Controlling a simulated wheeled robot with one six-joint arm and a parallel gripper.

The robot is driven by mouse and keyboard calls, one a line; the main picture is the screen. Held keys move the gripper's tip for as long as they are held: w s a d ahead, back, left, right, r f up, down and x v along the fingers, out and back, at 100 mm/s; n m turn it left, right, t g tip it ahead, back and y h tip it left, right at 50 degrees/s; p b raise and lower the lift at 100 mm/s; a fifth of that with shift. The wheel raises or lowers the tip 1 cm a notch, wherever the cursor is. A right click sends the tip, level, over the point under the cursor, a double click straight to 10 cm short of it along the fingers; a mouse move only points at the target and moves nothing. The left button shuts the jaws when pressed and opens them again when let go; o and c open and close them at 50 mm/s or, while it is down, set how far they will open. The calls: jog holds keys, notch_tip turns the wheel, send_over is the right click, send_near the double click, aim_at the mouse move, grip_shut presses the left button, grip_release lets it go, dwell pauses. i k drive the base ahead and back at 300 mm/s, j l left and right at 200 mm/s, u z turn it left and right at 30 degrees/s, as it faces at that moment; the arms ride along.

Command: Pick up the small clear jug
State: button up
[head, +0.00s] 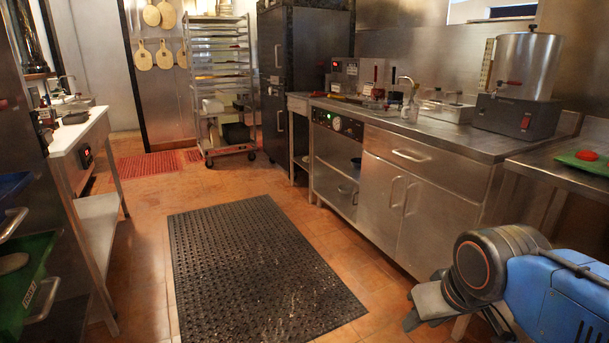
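I cannot pick out the small clear jug for certain. A small pale, bottle-like vessel (411,109) stands on the steel counter (455,137) below a tap, too small to identify. My arm reaches in from the lower right. The grey piece at its end, which looks like my gripper (428,305), is low over the floor in front of the cabinets, well away from the counter top. Its fingers are not clear enough to show whether they are open or shut.
A steel urn (526,66) stands at the counter's right end. A side table (570,171) at right holds a green board (583,163) with a red item. A black mat (250,270) covers the clear middle floor. A worktop (78,130) stands left; a tray rack (222,80) stands behind.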

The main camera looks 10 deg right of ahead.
aim_at(412, 112)
jog(key=i+j+z, duration=0.2)
jog(key=i+z, duration=0.25)
jog(key=i+j+z, duration=0.3)
jog(key=z, duration=0.15)
jog(key=i+j+z, duration=0.3)
jog(key=j+z, duration=0.15)
jog(key=i+j+z, duration=0.2)
jog(key=j+z, duration=0.25)
